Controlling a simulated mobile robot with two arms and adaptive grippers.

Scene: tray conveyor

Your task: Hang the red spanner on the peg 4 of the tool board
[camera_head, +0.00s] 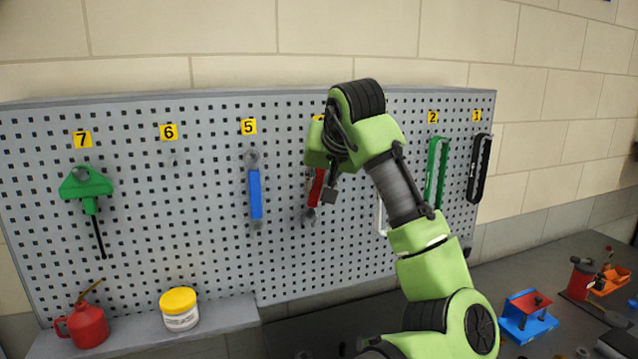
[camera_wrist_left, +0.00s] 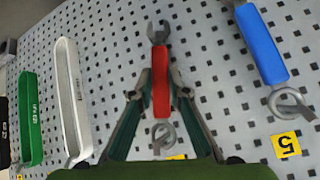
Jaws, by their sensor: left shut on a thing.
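The red spanner (camera_head: 316,188) is upright in front of the tool board (camera_head: 210,220), below the mostly hidden yellow label 4 (camera_head: 317,118). In the left wrist view, the red spanner (camera_wrist_left: 160,98) lies between the fingers of my left gripper (camera_wrist_left: 160,84), which is shut on its red handle. Its ring end points toward the label side and its open jaw end points away. My left gripper (camera_head: 328,190) is close to the board in the head view. Peg 4 is hidden, so I cannot tell whether the ring is around it. My right gripper is not in view.
A blue spanner (camera_head: 255,193) hangs under label 5, left of the red one. A white tool (camera_wrist_left: 70,95), a green tool (camera_head: 436,170) and a black tool (camera_head: 479,168) hang to the right. Peg 6 (camera_head: 173,161) is bare. An oil can (camera_head: 86,325) and jar (camera_head: 180,310) stand below.

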